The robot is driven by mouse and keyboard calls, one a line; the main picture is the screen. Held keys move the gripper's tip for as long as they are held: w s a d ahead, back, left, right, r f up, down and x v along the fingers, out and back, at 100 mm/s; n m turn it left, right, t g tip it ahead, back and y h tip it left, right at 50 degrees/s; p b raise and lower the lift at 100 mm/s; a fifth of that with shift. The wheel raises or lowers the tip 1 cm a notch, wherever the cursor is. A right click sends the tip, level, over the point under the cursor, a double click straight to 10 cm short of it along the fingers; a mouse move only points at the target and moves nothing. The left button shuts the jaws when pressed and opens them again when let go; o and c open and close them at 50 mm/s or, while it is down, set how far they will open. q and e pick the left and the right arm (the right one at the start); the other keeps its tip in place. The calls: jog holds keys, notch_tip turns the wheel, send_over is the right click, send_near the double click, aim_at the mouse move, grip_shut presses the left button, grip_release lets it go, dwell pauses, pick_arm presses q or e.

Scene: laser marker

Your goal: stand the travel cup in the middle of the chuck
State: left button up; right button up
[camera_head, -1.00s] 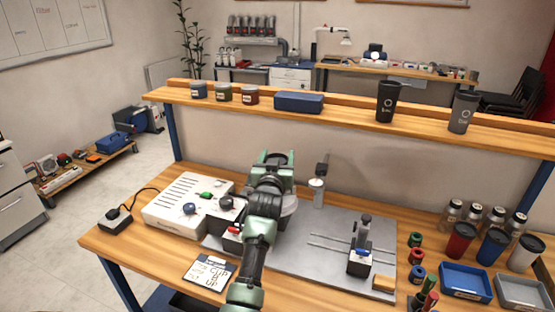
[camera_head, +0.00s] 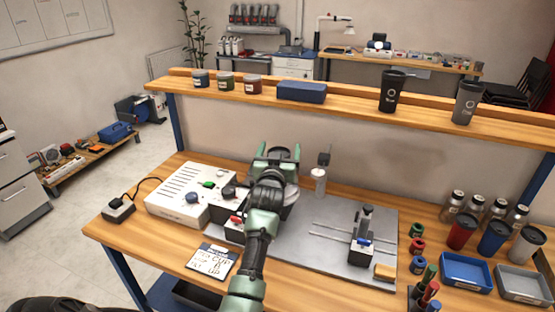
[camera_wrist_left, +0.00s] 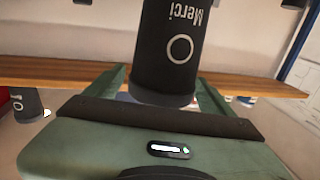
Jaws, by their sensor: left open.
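The dark travel cup, with "Merci" and a ring mark, shows large in the left wrist view (camera_wrist_left: 170,50). That view is upside down, so the cup appears upright. My left gripper (camera_head: 275,150) is open, its fingers spread on either side of the cup. In the head view my gripper and forearm hide most or all of the cup. A grey rounded part beside my gripper, probably the chuck (camera_head: 291,208), is partly hidden by my arm. I cannot see what the cup's base rests on. My right gripper is not in view.
A shelf (camera_head: 345,100) behind carries jars, a blue box (camera_head: 302,92), a black cup (camera_head: 391,92) and a grey cup (camera_head: 466,103). A white control box (camera_head: 190,195) stands left. A clamp-like fixture (camera_head: 361,240), cups and trays (camera_head: 466,270) are right.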

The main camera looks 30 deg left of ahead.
pick_arm(q)
jog(key=b+v, duration=0.1)
jog(key=v, duration=1)
jog(key=shift+s+d+b, duration=0.2)
jog(key=shift+s+b, duration=0.05)
jog(key=shift+b, duration=0.15)
jog(key=shift+f, duration=0.1)
